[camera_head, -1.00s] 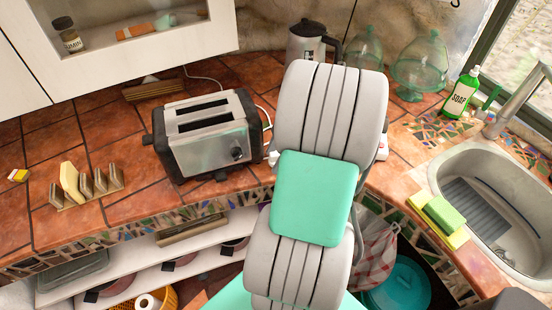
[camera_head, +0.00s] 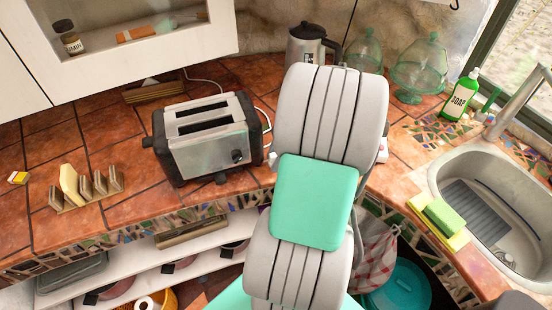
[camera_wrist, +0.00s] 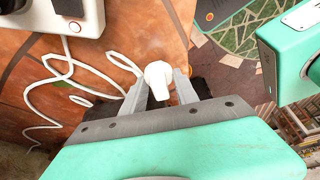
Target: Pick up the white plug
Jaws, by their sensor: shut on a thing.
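The white plug (camera_wrist: 158,76) is between the two fingertips of my gripper (camera_wrist: 160,90) in the wrist view, and the fingers are shut on it. A white cord (camera_wrist: 60,82) lies in loops on the tiles to its left. In the head view my own arm hides the gripper and the plug.
A white socket block (camera_wrist: 85,18) with a red switch lies at the wrist view's upper left. In the head view, a toaster (camera_head: 212,140) stands left of my arm, a kettle (camera_head: 306,46) and glass domes (camera_head: 420,70) behind it. The sink (camera_head: 490,205) is at right.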

